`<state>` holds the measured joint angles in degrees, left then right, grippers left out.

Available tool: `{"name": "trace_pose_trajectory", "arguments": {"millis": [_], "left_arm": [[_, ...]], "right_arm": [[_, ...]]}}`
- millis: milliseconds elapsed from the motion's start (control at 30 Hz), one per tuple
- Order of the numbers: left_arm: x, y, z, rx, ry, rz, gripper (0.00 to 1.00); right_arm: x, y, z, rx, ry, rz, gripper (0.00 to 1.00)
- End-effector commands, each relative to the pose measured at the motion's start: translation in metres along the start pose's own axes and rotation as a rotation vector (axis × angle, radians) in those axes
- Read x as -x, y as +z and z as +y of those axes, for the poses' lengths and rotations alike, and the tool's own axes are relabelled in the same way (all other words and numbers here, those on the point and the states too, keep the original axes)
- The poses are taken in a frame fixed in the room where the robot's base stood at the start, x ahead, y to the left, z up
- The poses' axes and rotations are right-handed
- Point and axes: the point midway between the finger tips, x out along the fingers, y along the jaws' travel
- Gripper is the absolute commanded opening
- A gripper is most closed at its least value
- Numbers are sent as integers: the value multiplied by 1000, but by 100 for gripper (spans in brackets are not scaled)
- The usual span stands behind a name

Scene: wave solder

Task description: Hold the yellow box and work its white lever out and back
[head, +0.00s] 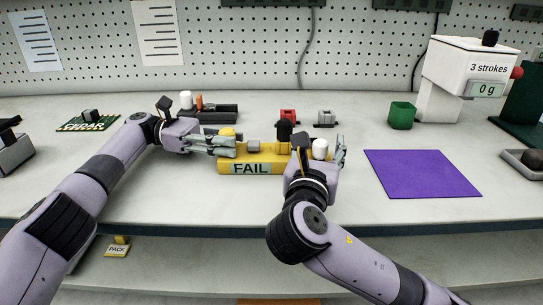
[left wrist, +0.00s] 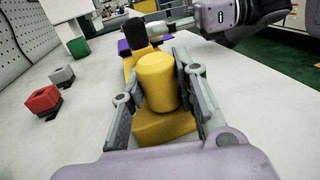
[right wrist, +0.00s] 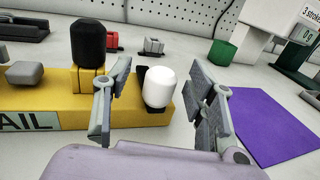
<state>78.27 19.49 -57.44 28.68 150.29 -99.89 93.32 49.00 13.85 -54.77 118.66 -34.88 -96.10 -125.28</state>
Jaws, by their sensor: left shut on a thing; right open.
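The yellow box (head: 263,153) lies on the bench with a FAIL label on its front; it also shows in the right wrist view (right wrist: 58,101). My left gripper (head: 232,143) is shut on the yellow knob (left wrist: 157,80) at the box's left end. The white lever's rounded knob (right wrist: 159,87) stands at the box's right end, and it also shows in the head view (head: 320,149). My right gripper (right wrist: 163,92) is open, with one finger on each side of the white knob and gaps visible. A black knob (right wrist: 88,43) and a grey button stand on the box.
A purple mat (head: 422,173) lies to the right. Behind the box are a red block (head: 288,116), a grey block (head: 325,117) and a black tray (head: 222,115). A green cup (head: 402,115) and a white machine reading "3 strokes" (head: 468,66) stand at the back right.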

Motion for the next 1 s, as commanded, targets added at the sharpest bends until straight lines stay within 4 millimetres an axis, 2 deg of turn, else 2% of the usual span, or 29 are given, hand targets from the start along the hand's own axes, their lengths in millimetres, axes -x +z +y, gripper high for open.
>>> {"name": "trace_pose_trajectory", "arguments": {"millis": [300, 500, 700, 1000], "left_arm": [[0, -2, 0, 4, 1, 4, 0], [0, -2, 0, 4, 1, 4, 0], [1, -2, 0, 4, 1, 4, 0], [1, -2, 0, 4, 1, 4, 0]], "right_arm": [[64, 0, 1, -3, 6, 1, 51], [98, 0, 1, -2, 4, 0, 51], [112, 0, 0, -1, 2, 0, 51], [113, 0, 0, 0, 1, 0, 51]]}}
